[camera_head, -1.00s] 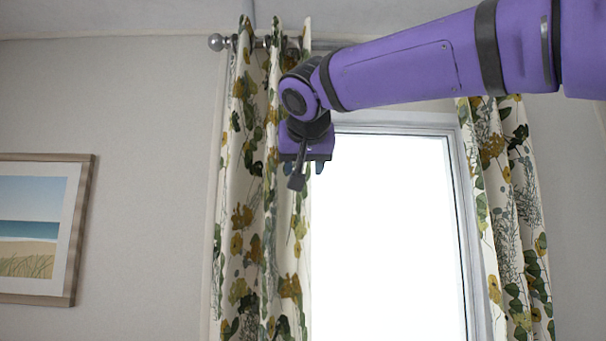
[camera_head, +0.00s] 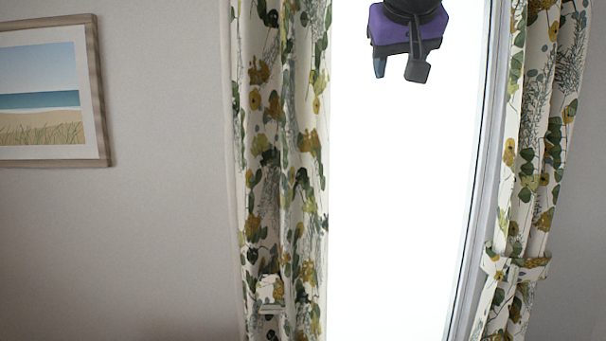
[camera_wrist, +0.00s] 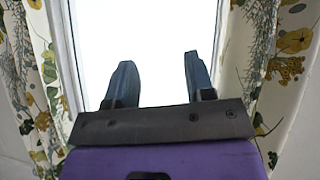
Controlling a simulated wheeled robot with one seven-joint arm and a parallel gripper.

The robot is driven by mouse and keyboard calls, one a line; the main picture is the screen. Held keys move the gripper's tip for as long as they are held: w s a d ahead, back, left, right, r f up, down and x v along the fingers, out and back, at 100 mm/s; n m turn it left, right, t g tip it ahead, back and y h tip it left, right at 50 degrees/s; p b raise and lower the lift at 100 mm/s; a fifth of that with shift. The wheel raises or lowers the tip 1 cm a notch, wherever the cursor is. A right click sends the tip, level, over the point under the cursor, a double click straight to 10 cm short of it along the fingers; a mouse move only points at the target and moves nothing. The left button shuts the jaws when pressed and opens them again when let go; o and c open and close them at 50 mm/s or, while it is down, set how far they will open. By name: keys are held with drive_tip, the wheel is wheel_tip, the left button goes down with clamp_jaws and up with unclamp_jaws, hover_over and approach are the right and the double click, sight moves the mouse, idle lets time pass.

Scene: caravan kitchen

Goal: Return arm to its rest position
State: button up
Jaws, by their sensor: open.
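My gripper (camera_head: 398,72) hangs at the top of the head view, in front of the bright window, with its purple body and dark fingers pointing down. The rest of my arm is out of that view above. In the wrist view my gripper (camera_wrist: 158,82) shows two dark fingers well apart, with nothing between them. It is open and empty, and the window (camera_wrist: 150,40) lies beyond it.
A floral curtain (camera_head: 282,170) hangs left of the window (camera_head: 400,200), and another curtain (camera_head: 540,130) with a tieback hangs on the right. A framed beach picture (camera_head: 103,100) is on the left wall. The wall (camera_head: 160,240) below it is bare.

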drive_tip(key=s+d+f+g, duration=0.1)
drive_tip(key=s+d+f, duration=0.4)
drive_tip(key=s+f, duration=0.2)
drive_tip(key=s+d+f+g+y, duration=0.1)
drive_tip(key=s+d+f, duration=0.4)
drive_tip(key=f, duration=0.5)
drive_tip(key=s+d+f+g, duration=0.3)
drive_tip(key=s+d+f, duration=0.2)
drive_tip(key=s+f, duration=0.4)
drive_tip(key=shift+d+f+m+y, duration=0.25)
drive_tip(key=shift+f+m+y, duration=0.05)
